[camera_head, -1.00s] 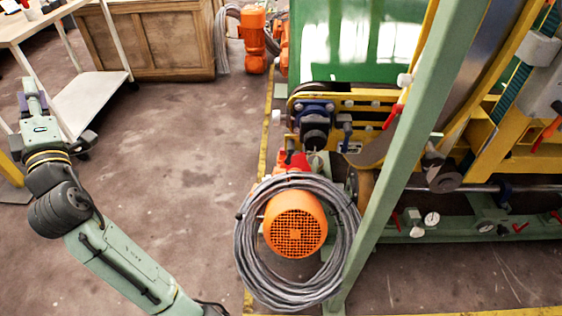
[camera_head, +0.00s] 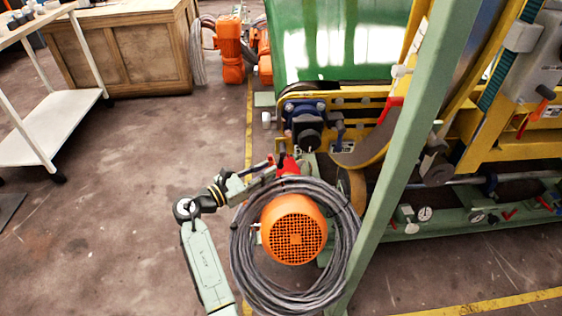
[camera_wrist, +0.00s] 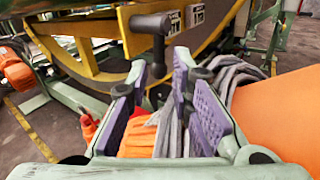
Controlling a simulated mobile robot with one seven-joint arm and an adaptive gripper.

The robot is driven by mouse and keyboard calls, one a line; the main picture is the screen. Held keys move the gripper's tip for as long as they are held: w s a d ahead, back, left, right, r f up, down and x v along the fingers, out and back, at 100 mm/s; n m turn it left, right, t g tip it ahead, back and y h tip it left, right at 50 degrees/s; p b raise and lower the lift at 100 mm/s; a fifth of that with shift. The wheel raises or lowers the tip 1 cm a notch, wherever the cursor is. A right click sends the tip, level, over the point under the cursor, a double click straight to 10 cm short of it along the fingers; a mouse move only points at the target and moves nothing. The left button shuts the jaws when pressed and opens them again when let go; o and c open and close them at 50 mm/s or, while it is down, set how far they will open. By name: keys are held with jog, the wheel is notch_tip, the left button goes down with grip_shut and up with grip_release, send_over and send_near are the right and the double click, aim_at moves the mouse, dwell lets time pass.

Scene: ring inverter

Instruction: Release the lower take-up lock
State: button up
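A dark T-shaped handle (camera_wrist: 152,28) stands on the yellow frame, beyond my fingertips in the wrist view. A similar dark lever (camera_head: 339,128) shows on the yellow frame in the head view, beside a small label plate. No readable marking shows which part is the lower take-up lock. My gripper (camera_wrist: 160,85) is open, its purple-padded fingers apart with nothing held between them. In the head view my gripper (camera_head: 272,164) is left of the yellow frame, close to a red part (camera_head: 288,166); I cannot tell if they touch.
An orange motor (camera_head: 294,229) ringed by a grey cable coil (camera_head: 246,260) lies close to my arm. A green post (camera_head: 405,165) slants up on the right. A white trolley (camera_head: 30,140) stands at left. Open floor (camera_head: 130,165) lies between.

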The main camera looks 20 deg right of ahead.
aim_at(281, 167)
jog(key=x, duration=0.6)
jog(key=shift+w+d, duration=0.15)
grip_shut()
